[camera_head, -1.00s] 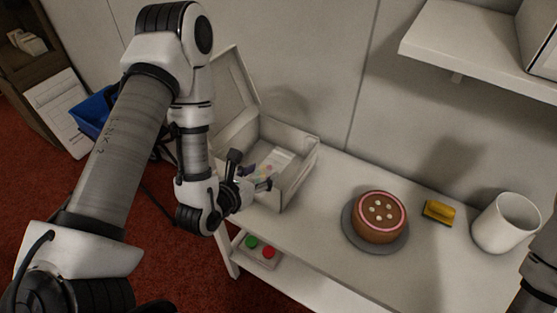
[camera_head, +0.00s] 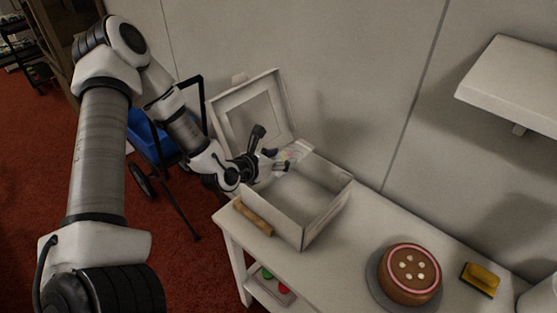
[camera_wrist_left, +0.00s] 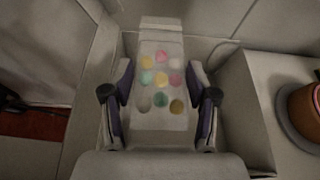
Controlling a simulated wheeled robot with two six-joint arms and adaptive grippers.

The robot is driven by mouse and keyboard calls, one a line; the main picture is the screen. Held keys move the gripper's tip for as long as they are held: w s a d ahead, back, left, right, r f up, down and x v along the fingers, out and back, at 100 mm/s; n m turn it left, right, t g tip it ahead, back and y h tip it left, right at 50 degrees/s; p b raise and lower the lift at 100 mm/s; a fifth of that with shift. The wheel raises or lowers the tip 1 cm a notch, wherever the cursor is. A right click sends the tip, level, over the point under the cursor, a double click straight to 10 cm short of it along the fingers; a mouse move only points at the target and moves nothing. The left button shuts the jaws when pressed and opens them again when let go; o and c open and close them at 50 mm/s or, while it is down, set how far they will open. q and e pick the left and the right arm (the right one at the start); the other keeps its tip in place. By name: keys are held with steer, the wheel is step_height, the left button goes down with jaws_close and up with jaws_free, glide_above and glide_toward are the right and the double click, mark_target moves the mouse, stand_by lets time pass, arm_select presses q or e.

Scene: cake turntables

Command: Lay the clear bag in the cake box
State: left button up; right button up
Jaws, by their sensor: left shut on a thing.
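The white cake box (camera_head: 320,215) stands open on the left end of the white table, its windowed lid (camera_head: 225,110) tipped up at the back left. My left gripper (camera_head: 278,161) is above the box's left back part, shut on the clear bag (camera_head: 297,150). The bag shows several pastel round pieces. In the left wrist view the bag (camera_wrist_left: 160,38) lies between the two fingers of the gripper (camera_wrist_left: 160,108), with the box walls around. I cannot tell whether the bag touches the box. My right gripper is out of view.
A brown cake (camera_head: 410,270) on a dark turntable and a yellow sponge-like block (camera_head: 481,278) are to the right. A wooden stick (camera_head: 253,216) lies by the box's front left. A shelf (camera_head: 515,85) juts from the wall. A blue cart (camera_head: 150,135) stands behind my left arm.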

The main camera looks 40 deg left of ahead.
arm_select(q)
steer(key=shift+w+a+f, duration=0.1)
steer(key=shift+w+a, duration=0.2)
steer(key=shift+a, duration=0.2)
steer(key=shift+w+a+f, duration=0.1)
steer(key=shift+w+a, duration=0.15)
steer(key=shift+a, duration=0.2)
step_height(320, 180, down, 4)
steer(key=shift+d+f+b, duration=0.1)
steer(key=shift+d+b, duration=0.05)
steer(key=shift+b, duration=0.25)
steer(key=o, duration=1.1)
steer(key=shift+w, duration=0.1)
